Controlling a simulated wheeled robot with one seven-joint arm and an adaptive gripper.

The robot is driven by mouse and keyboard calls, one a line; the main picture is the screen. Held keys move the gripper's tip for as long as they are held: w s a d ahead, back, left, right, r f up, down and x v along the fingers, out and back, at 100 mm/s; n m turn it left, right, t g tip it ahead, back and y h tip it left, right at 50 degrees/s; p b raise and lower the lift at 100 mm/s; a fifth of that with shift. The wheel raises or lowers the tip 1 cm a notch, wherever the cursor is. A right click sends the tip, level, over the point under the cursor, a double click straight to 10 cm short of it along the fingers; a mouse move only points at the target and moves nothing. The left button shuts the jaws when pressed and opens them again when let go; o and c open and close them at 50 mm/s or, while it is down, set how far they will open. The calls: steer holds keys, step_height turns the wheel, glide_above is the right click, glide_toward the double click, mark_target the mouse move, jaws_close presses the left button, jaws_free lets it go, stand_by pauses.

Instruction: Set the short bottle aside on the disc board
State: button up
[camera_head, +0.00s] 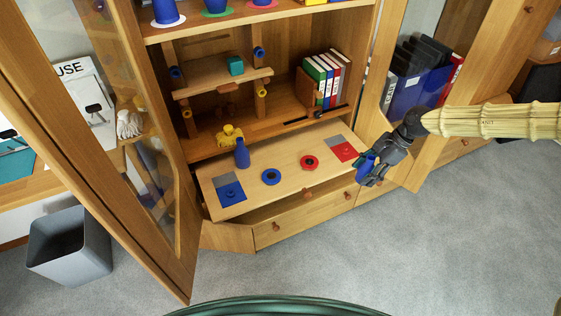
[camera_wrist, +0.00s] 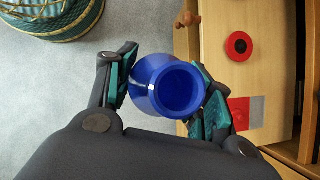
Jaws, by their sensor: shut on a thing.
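My gripper (camera_head: 367,171) is shut on a blue bottle (camera_wrist: 170,86), with one finger on each side of it in the wrist view. The bottle's round opening faces the wrist camera. In the head view the fingers partly hide it. The pale wooden board (camera_head: 300,181) lies to the left of my gripper and carries a blue ring disc (camera_head: 271,177) and a red ring disc (camera_head: 309,162). The red disc also shows in the wrist view (camera_wrist: 239,46). Another blue bottle (camera_head: 242,154) stands upright at the board's back left.
A blue and grey patch (camera_head: 231,193) is at the board's left end, a red and grey patch (camera_head: 344,151) at its right. A yellow object (camera_head: 230,136) stands behind the board. Open cabinet doors flank both sides. A grey bin (camera_head: 70,247) stands at left.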

steer(key=f+m+b, duration=0.1)
steer(key=w+f+m+t+b, duration=0.1)
steer(key=b, duration=0.1)
steer(key=f+m+t+b, duration=0.1)
steer(key=m, duration=0.1)
steer(key=shift+w+d+f, duration=0.2)
steer(key=shift+d+f, duration=0.05)
steer(key=shift+d, duration=0.15)
step_height(320, 180, down, 7)
steer(key=m+t+h+b, duration=0.2)
steer(key=m+t+b, duration=0.2)
steer(key=m+b, duration=0.6)
steer(key=b, duration=0.4)
steer(key=shift+w+d+f+h, duration=0.2)
steer(key=shift+d+h, duration=0.05)
steer(key=shift+h, duration=0.15)
